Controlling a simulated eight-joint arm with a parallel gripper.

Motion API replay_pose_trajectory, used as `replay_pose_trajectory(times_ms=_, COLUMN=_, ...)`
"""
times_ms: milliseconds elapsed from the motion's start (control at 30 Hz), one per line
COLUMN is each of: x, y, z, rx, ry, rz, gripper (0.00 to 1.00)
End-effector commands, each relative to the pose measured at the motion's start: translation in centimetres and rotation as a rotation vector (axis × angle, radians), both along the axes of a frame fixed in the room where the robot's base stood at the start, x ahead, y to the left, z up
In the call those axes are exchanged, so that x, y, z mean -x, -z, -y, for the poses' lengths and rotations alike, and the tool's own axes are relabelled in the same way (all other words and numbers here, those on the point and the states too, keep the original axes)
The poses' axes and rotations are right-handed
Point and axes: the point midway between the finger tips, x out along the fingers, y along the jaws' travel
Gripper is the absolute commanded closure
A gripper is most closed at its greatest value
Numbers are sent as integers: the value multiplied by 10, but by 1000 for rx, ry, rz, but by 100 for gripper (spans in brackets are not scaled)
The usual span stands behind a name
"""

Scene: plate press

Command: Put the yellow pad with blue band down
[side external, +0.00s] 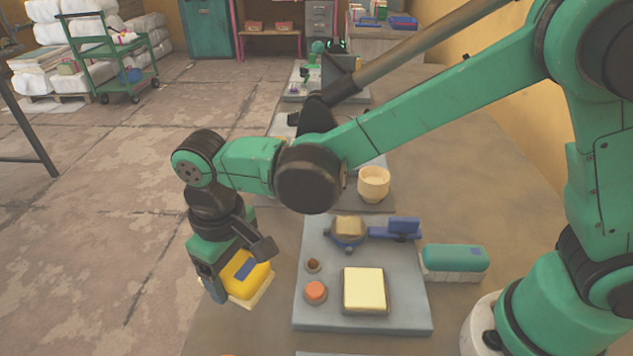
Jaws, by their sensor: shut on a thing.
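The yellow pad with blue band (242,277) is in my gripper (236,279), at the lower left of the side external view. The pad is yellow with a blue band across its top and a pale cream layer at its bottom edge. My gripper is shut on it, with a dark finger on its left side and a dark part above its right. The pad is left of the grey board and apart from it. I cannot tell whether it touches the table top (215,327) or hangs above it.
A grey board (390,325) holds a cream square block (364,288), an orange disc (315,291), a small brown peg (313,265) and a blue press (348,233). A teal block (455,258) lies right of it. A cream cup (374,183) stands behind. Bare table lies between pad and board.

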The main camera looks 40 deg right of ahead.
Motion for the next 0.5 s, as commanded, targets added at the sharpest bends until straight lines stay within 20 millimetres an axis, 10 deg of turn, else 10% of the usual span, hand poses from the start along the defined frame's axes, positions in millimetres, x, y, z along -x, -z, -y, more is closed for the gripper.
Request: replay_pose_trajectory(times_ms=500, x=0, y=56, z=0, rx=0, ry=0, rz=0, gripper=74)
